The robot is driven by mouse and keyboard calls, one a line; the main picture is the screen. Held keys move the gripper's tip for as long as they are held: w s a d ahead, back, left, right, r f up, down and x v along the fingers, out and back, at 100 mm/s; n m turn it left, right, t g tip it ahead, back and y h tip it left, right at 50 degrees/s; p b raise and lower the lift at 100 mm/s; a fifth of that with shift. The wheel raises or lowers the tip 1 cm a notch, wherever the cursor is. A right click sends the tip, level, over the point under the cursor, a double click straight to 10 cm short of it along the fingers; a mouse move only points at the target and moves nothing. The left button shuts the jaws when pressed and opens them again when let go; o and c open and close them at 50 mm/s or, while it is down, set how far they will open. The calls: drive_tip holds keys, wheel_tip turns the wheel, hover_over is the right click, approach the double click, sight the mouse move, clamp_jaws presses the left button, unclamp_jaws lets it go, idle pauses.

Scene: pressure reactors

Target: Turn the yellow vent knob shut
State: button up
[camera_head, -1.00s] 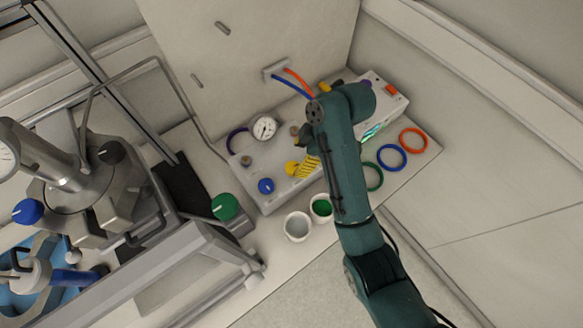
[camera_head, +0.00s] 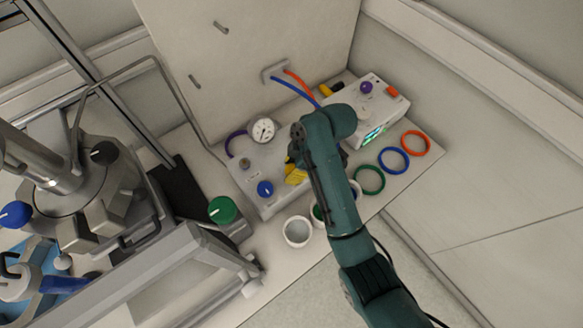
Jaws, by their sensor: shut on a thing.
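The yellow vent knob stands on the light grey valve panel (camera_head: 268,203). My gripper (camera_head: 294,171) is at the knob's place, shut on it from above. A yellow patch shows at the gripper's tip, but I cannot tell how much of it is knob and how much is finger. My teal wrist and forearm hide most of the jaws and the right part of the panel. The knob's pointer direction cannot be made out.
A blue knob (camera_head: 265,188) and a pressure gauge (camera_head: 263,130) are close by on the panel. A green knob (camera_head: 222,209) is at left. Coloured rings (camera_head: 369,180) and a white box (camera_head: 370,112) are to the right.

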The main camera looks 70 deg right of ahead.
drive_tip(key=shift+m+p, duration=0.3)
drive_tip(key=shift+p, duration=0.25)
drive_tip(key=m+p, duration=0.1)
drive_tip(key=p, duration=0.1)
drive_tip(key=m+h+p, duration=0.1)
drive_tip(key=p, duration=0.1)
drive_tip(key=shift+r+m, duration=0.2)
drive_tip(key=shift+m, duration=0.1)
drive_tip(key=m+h+p, duration=0.1)
drive_tip(key=m+p, duration=0.3)
drive_tip(key=p, duration=0.1)
drive_tip(key=shift+f+h, duration=0.1)
drive_tip(key=shift+h, duration=0.3)
drive_tip(key=m+p, duration=0.1)
drive_tip(key=m, duration=0.1)
drive_tip(key=m+g+h+p, duration=0.1)
drive_tip(key=m+p, duration=0.1)
drive_tip(key=shift+f+m+h, duration=0.1)
drive_tip(key=shift+m+h, duration=0.2)
drive_tip(key=shift+m, duration=0.1)
drive_tip(key=shift+s+d+f+m+g+h+p, duration=0.1)
drive_tip(key=shift+m+g+h+p, duration=0.2)
drive_tip(key=shift+m, duration=0.65)
drive_tip(key=shift+f+m+g+h+p, duration=0.1)
drive_tip(key=shift+m+g+p, duration=0.25)
drive_tip(key=shift+m, duration=0.6)
drive_tip(key=o, duration=1.2)
drive_tip(key=shift+r, duration=0.1)
drive_tip(key=shift+r, duration=0.1)
